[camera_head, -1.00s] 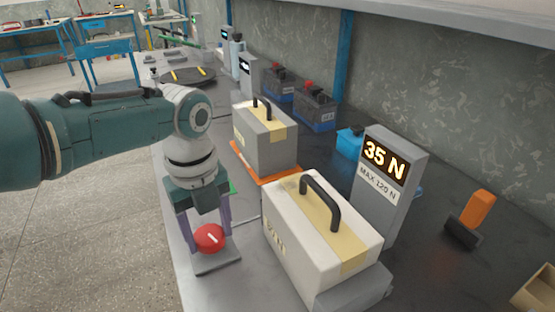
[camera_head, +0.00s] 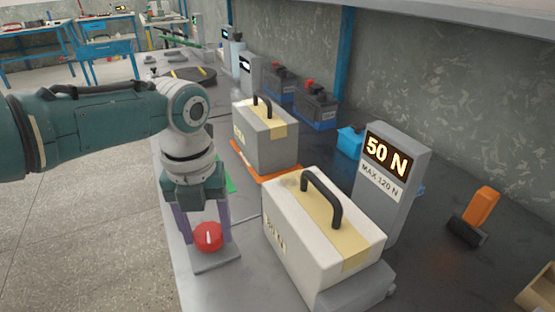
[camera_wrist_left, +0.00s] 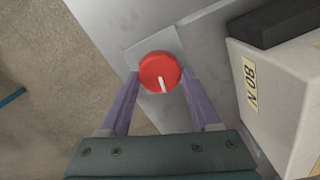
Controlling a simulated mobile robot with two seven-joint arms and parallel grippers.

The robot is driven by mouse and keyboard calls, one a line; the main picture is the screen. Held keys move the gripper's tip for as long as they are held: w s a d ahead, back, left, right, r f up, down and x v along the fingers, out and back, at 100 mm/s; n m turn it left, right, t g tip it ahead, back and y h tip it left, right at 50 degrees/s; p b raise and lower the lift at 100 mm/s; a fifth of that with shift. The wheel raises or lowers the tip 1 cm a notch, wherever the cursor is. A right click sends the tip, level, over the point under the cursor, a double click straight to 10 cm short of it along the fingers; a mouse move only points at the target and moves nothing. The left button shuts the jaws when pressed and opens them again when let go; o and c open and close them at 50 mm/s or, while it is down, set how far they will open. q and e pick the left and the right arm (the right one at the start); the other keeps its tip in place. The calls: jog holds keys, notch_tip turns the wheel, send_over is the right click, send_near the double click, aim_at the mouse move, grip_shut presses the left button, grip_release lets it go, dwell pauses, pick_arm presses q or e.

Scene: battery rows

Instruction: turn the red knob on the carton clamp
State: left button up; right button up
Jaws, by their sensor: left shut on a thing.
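The red knob (camera_head: 208,237) with a white pointer line sits on a grey plate near the table's front edge. My left gripper (camera_head: 207,236) reaches down from above and is shut on the knob, one purple finger on each side. The left wrist view also shows the knob (camera_wrist_left: 160,72) between the fingertips. The cream carton (camera_head: 318,232), with a black handle and yellow tape, stands on a grey clamp base right of the knob. The grey display post (camera_head: 385,180) behind it reads 50 N, above a label MAX 120 N. My right gripper is not in view.
A second carton (camera_head: 265,138) stands on an orange mat farther back. Dark batteries (camera_head: 315,106) stand near the wall. An orange and black tool (camera_head: 480,205) lies at the right. Bare floor lies left of the table.

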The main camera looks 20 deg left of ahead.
aim_at(208, 234)
pick_arm(q)
jog(key=o, duration=1.4)
notch_tip(208, 234, up, 10)
jog(key=p, duration=0.3)
jog(key=shift+d, duration=0.1)
